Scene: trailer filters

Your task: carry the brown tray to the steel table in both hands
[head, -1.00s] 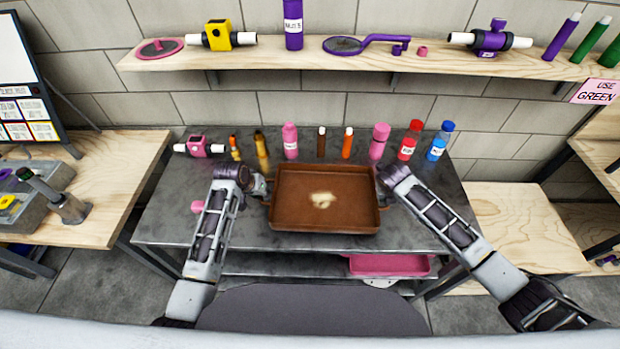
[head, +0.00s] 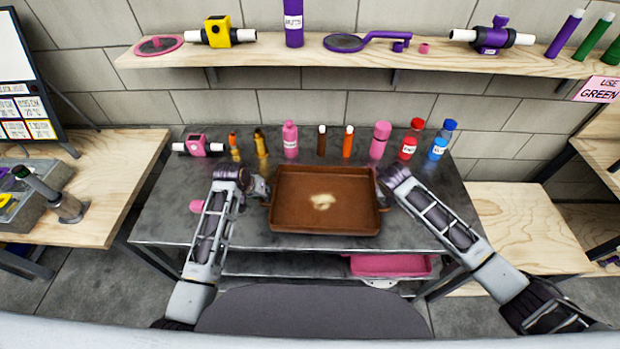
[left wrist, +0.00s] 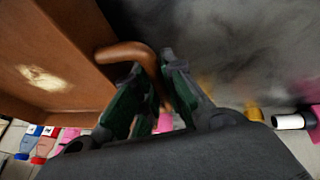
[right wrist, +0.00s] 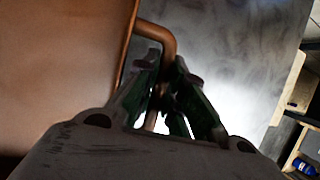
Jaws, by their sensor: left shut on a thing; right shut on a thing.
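The brown tray (head: 290,214) is over the middle of the steel table (head: 180,225), level, with a pale patch on its floor. I cannot tell whether it touches the tabletop. My left gripper (head: 262,190) is at the tray's left side; in the left wrist view its fingers (left wrist: 150,88) are shut on the tray's curved handle (left wrist: 125,52). My right gripper (head: 382,188) is at the right side; in the right wrist view its fingers (right wrist: 163,85) are shut on the other handle (right wrist: 155,33).
Several bottles and tubes, such as a pink bottle (head: 290,140) and a blue bottle (head: 440,142), line the table's back edge. A pink fitting (head: 198,146) stands back left. A pink tray (head: 390,265) lies on the lower shelf. A wooden wall shelf (head: 300,60) hangs above.

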